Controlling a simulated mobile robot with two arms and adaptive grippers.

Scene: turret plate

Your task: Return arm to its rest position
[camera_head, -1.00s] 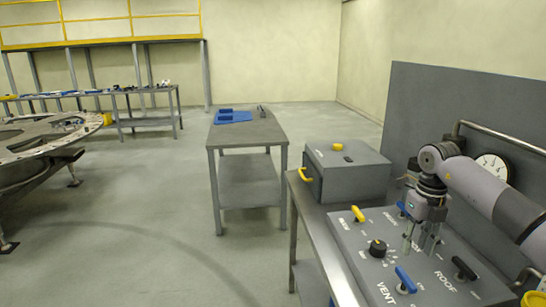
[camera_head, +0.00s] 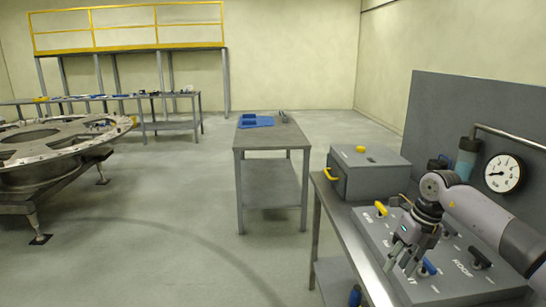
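My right arm (camera_head: 490,222) comes in from the right edge, over the grey control panel (camera_head: 460,290). My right gripper (camera_head: 402,262) points down above the panel's left part, with its two fingers apart and nothing visible between them. It covers the round black knob's place and part of the VENT lettering. The blue lever (camera_head: 429,267) is just right of the fingers; whether they touch the panel I cannot tell. A yellow lever (camera_head: 381,209) is behind the gripper, and a black lever (camera_head: 479,257) by the ROOF label is to its right. My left gripper is out of view.
A grey box with yellow handles (camera_head: 368,178) stands behind the panel. A gauge (camera_head: 503,173), a pipe rail and a blue-grey cylinder (camera_head: 467,158) are by the dark backboard (camera_head: 450,115). A table (camera_head: 270,139) stands mid-room; a round plate (camera_head: 50,170) is left. Open floor lies between.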

